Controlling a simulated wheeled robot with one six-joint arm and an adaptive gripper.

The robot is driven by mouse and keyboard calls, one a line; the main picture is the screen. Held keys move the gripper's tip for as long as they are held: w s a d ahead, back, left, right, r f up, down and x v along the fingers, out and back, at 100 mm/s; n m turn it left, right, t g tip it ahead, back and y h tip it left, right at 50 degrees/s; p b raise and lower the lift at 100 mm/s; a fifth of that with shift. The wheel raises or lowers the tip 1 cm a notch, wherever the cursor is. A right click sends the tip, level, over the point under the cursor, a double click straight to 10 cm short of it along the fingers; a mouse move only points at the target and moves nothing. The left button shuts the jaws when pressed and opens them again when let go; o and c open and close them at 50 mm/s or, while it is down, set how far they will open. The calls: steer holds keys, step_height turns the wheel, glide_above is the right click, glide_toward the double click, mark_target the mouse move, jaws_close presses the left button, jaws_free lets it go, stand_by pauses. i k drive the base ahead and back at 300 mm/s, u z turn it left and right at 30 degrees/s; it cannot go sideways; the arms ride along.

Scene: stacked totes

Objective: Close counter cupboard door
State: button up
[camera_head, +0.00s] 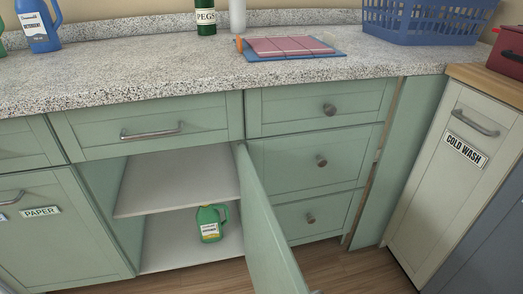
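The green counter cupboard door (265,228) stands open, hinged on the right side of its opening and swung out toward me. Its lower end runs out of the bottom of the picture, and a small part of what looks like its handle shows at the bottom edge. Inside the open cupboard (178,184) are a pale shelf and a floor. A green jug (210,223) with a label stands on the cupboard floor. My gripper is not in view.
Drawers (321,161) with round knobs sit right of the opening. A "PAPER" front (62,238) is at left, a "COLD WASH" front (455,170) at right. Wooden floor lies below.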

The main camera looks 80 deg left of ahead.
mark_target(273, 269)
steer(key=z, duration=0.9)
steer(key=i, duration=0.65)
steer(key=u, duration=4.35)
steer(key=i, duration=0.5)
steer(key=z, duration=0.4)
steer(key=k, duration=1.05)
steer(key=u, duration=0.25)
steer(key=i, duration=0.45)
steer(key=u, duration=0.35)
